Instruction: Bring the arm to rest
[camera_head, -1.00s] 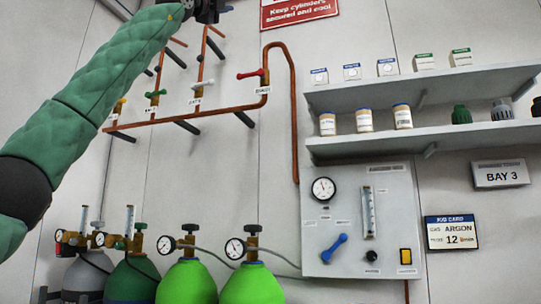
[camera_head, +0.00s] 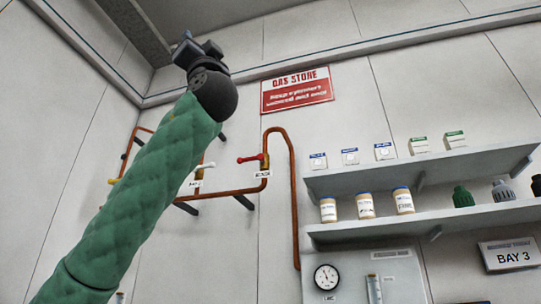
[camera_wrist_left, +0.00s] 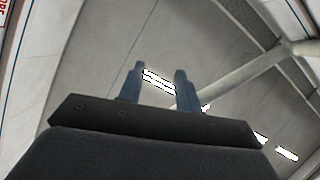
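My left arm, in a green quilted sleeve, rises from the bottom left of the head view. My left gripper (camera_head: 187,42) is at its top, raised near the ceiling and clear of everything. In the left wrist view the two fingers of the left gripper (camera_wrist_left: 157,85) stand apart with nothing between them, pointing at the ceiling. My right gripper is in neither view.
Copper pipework with a red-handled valve (camera_head: 250,159) runs along the wall behind my arm. A red gas store sign (camera_head: 297,92) hangs above. Two shelves (camera_head: 430,175) with boxes and jars are at right. A gauge panel (camera_head: 350,272) is below.

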